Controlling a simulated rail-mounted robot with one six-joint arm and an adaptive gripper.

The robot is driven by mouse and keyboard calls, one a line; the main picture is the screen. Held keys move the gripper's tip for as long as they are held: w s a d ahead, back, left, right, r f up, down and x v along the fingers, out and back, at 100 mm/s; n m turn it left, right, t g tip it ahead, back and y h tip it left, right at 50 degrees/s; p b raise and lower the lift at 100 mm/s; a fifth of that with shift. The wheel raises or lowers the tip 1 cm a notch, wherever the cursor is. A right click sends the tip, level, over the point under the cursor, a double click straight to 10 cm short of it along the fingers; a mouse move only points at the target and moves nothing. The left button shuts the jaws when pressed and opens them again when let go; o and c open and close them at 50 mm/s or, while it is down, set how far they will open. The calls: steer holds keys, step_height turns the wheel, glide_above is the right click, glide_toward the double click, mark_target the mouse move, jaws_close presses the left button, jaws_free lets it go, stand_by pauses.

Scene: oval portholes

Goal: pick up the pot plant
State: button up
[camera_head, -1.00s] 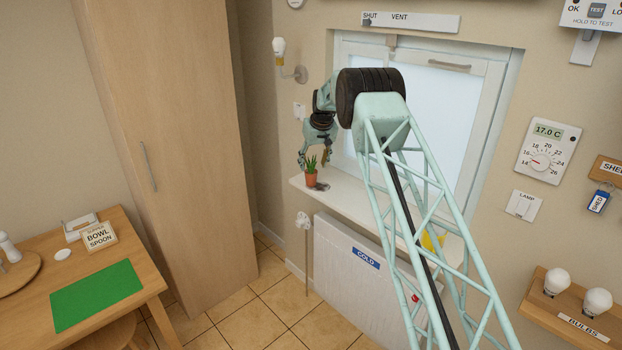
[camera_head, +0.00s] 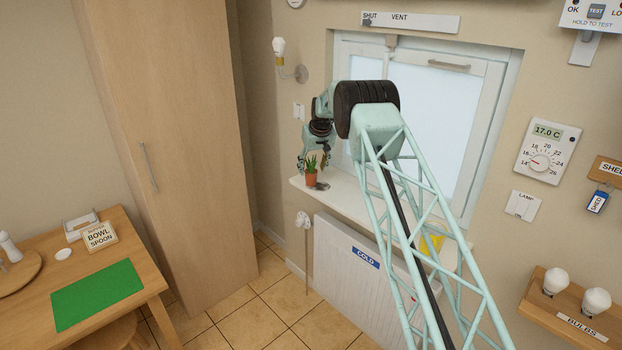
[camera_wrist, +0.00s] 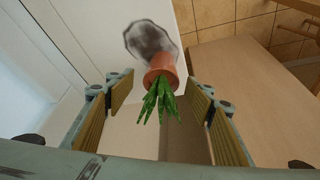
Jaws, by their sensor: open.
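The pot plant is an orange-brown pot (camera_head: 312,179) with spiky green leaves, upright on the left end of the white window sill (camera_head: 350,199). In the wrist view the pot (camera_wrist: 161,66) and its green leaves (camera_wrist: 157,102) show from above. My gripper (camera_head: 313,168) is just above and around the plant in the head view. Whether the fingers reach down to the pot's height is hard to tell.
A grey round patch or dish (camera_wrist: 150,40) lies beside the pot on the sill. The window (camera_head: 420,110) is behind my arm, and a wall lamp (camera_head: 282,55) is above left. A tall wooden cupboard (camera_head: 165,150) stands left. A yellow thing (camera_head: 432,243) is farther right on the sill.

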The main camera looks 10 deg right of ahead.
mark_target(312, 172)
steer(key=shift+p+x, duration=0.5)
steer(key=shift+x, duration=1.8)
steer(key=shift+s+a+f, duration=0.1)
steer(key=shift+s+a, duration=0.05)
steer(key=shift+c, duration=0.7)
steer(key=c, duration=0.9)
steer(key=shift+c, duration=0.2)
